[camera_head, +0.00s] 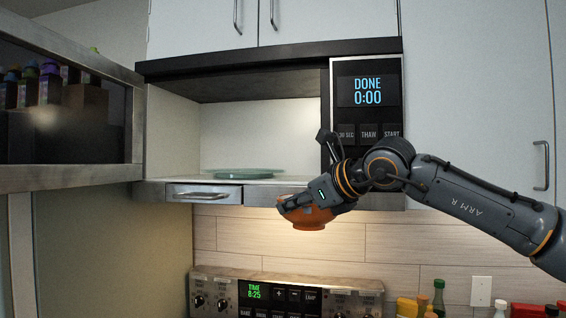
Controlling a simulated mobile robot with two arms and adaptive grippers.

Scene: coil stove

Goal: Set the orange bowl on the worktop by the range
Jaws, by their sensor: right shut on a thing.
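The orange bowl (304,217) is held in the air, just below the front edge of the open microwave and above the range's control panel (270,293). My right gripper (322,195) comes in from the right and is shut on the bowl's rim on its right side. The bowl looks roughly upright, and the gripper hides part of it. The worktop itself is not visible; only bottles at the lower right suggest its place. My left gripper is not in view.
The open microwave (165,120) above holds a green plate (243,174); its display reads DONE 0:00. Several bottles (438,297) stand at the lower right by the tiled wall (420,245).

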